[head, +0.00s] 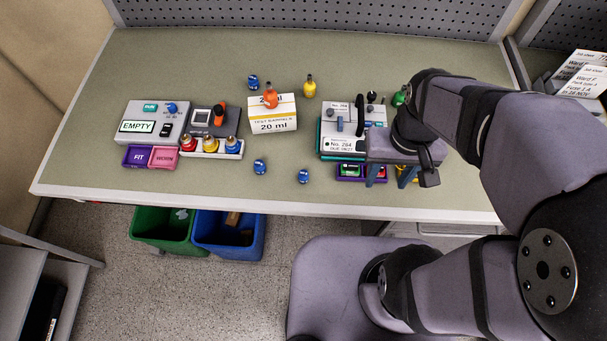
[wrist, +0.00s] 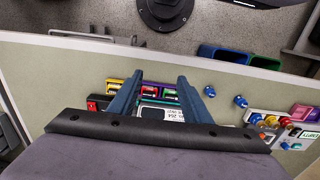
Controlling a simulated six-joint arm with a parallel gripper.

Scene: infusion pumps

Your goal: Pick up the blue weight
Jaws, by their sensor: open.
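Several small blue knobbed pieces could be the blue weight. One blue piece (head: 303,176) and another blue piece (head: 260,167) stand on the bench near its front edge. They also show in the wrist view, right of my fingers, as a nearer blue piece (wrist: 209,91) and a farther one (wrist: 240,101). A third blue piece (head: 253,82) stands at the back, and a blue-based one (head: 232,147) sits in the white rack. My gripper (head: 390,177) is open and empty above the right-hand device, right of these pieces. Its two blue fingers (wrist: 160,80) frame that device.
The right device (head: 338,146) lies partly hidden under my gripper. A white carton (head: 272,114) stands mid-bench with an orange piece on it; a yellow piece (head: 309,87) is behind. The left device (head: 157,121) reads EMPTY. Green (head: 160,232) and blue (head: 228,238) bins stand below the front edge.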

